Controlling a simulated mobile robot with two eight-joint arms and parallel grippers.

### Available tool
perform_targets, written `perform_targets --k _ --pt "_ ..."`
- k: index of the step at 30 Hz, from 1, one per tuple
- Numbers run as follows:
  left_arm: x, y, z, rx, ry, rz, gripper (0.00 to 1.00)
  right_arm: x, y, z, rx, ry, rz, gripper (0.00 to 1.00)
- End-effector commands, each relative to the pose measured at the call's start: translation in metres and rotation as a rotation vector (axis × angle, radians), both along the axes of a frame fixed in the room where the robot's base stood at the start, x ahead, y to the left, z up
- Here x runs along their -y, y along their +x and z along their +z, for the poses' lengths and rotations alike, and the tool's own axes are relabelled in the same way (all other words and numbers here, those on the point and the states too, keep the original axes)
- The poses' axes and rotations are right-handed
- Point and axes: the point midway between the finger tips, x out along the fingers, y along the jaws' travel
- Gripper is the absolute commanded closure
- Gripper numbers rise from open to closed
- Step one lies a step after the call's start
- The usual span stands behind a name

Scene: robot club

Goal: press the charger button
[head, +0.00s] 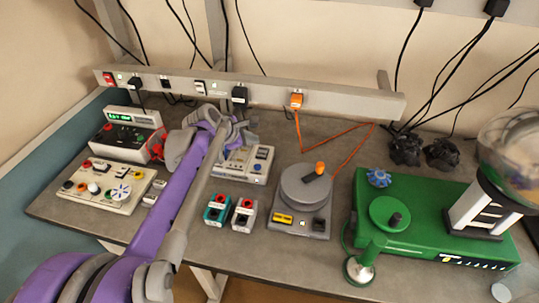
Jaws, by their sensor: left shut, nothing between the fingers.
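A grey and black unit with a green lit display (120,116), which looks like the charger, stands at the back left of the bench. Its dark front panel carries small red and green spots, and a red lead shows at its right side. My purple left arm reaches in from the lower left. My left gripper (232,128) is shut and empty, near the power rail. It is to the right of the display unit and apart from it. A light grey box with blue buttons (257,165) is partly hidden behind my arm. My right gripper is not in view.
A cream control panel (105,187) with knobs lies at the left. Two small button boxes (244,215), a grey turntable device (305,195) and a green machine (430,215) stand to the right. A power strip (345,103) with plugs runs along the back.

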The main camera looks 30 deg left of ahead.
Motion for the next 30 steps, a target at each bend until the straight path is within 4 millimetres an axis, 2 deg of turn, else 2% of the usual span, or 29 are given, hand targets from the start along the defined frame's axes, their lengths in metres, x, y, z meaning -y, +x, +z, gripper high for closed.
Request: perform_targets --k 19,23,30 --pt "-0.001 0.000 -0.006 -0.002 -0.003 0.003 1.00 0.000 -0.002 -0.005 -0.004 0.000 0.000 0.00" --pt "0.000 -0.001 -0.016 -0.003 -0.002 0.002 1.00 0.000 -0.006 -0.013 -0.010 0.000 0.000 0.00" --pt "0.000 -0.001 -0.048 -0.003 -0.002 0.002 1.00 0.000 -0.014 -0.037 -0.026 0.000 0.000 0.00"
